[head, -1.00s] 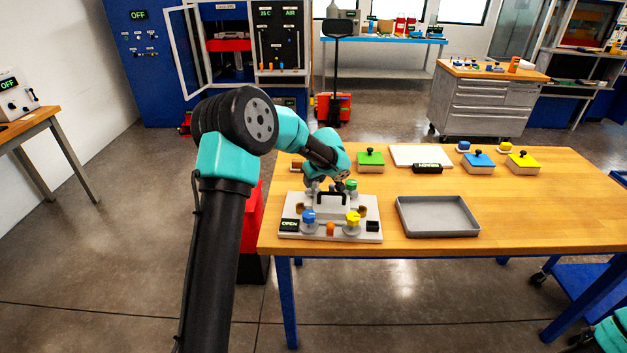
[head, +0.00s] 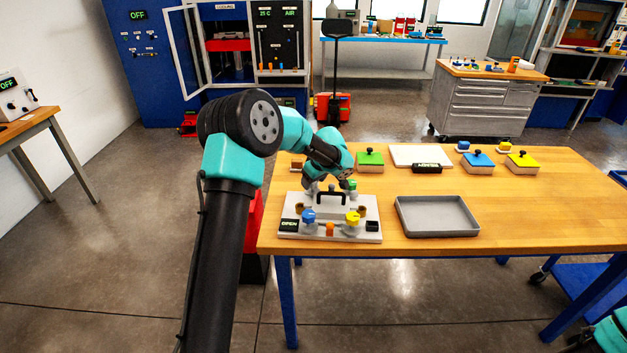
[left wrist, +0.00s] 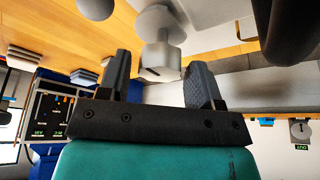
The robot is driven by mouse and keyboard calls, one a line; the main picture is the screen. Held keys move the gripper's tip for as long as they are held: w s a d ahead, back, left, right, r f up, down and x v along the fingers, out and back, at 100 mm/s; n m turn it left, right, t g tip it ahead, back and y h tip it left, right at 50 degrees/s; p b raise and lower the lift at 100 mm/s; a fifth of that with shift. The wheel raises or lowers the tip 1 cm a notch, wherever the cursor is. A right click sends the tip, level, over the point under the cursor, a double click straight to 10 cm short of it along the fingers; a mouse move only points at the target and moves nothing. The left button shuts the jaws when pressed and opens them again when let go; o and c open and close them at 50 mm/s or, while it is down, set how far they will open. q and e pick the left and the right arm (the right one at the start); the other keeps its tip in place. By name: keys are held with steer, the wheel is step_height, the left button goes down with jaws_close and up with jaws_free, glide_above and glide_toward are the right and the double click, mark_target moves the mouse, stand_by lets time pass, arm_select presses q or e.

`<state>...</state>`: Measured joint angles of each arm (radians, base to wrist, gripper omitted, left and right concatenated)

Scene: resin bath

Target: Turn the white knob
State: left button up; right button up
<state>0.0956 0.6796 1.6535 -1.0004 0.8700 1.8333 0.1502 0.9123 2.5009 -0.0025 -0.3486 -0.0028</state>
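The white panel fixture (head: 290,235) sits at the left end of the wooden table, with an OPEN sign, a black handle and coloured knobs. My left gripper (head: 322,188) is over its rear part, beside the green knob (head: 351,185). In the left wrist view a pale white-grey knob (left wrist: 162,57) with a dark line on its face lies between the fingertips of my open left gripper (left wrist: 160,65). A gap shows on each side of it. In the head view my wrist hides this knob. My right gripper is out of view.
The blue knob (head: 308,217), yellow knob (head: 352,219) and orange piece (head: 330,229) are at the fixture's front. A grey tray (head: 438,232) lies to its right, and a green-topped block (head: 370,160) behind.

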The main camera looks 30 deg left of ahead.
arm_select(q)
steer(key=shift+o, duration=0.6)
steer(key=v, duration=1.7)
steer(key=shift+r, duration=0.2)
steer(key=shift+d, duration=0.2)
